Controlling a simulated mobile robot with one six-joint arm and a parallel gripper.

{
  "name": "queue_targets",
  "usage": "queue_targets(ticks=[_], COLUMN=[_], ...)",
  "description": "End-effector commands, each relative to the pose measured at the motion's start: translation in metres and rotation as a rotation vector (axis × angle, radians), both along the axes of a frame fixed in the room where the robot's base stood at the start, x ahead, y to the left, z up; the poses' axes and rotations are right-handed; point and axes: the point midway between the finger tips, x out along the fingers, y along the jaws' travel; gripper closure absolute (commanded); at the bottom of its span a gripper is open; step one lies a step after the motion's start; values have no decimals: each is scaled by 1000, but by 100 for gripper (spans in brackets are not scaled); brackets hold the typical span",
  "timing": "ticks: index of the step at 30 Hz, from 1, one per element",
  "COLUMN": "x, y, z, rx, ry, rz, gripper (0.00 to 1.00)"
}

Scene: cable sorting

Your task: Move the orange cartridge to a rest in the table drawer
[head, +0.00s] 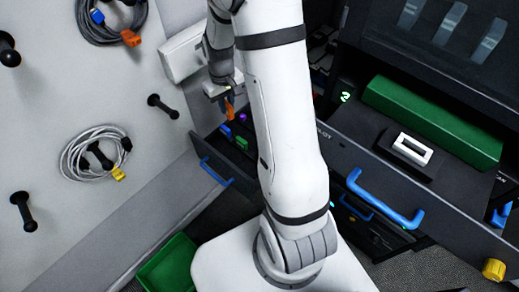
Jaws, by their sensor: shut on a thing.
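My gripper (223,97) is shut on the orange cartridge (229,110), left of my arm's white link. The cartridge is small in the picture and hangs at the fingertips. Below it is an open dark drawer (214,152) with a blue handle (215,172). A blue piece (225,130), a green piece (242,143) and a small purple piece (243,115) show in or by this drawer. The cartridge appears above the drawer; the height between them is hard to tell. My arm hides the drawer's right part.
A dark cabinet with a large blue handle (385,201) stands at right, bearing a green block (432,122) and a white frame (412,149). Cable coils (98,152) and black pegs (24,211) are on the left wall. A green bin (168,268) is at the bottom.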

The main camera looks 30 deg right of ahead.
Motion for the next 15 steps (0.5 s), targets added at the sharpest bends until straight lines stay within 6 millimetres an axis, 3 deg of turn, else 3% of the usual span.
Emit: queue_targets(ticks=[1, 6, 10, 15], x=[-11, -43, -62, -77], y=[-13, -44, -59, -68], z=[-39, -98, -129, -148], rx=[1, 1, 0, 0], ry=[3, 1, 0, 0], rz=[19, 112, 168, 209], gripper=[100, 100, 100, 100])
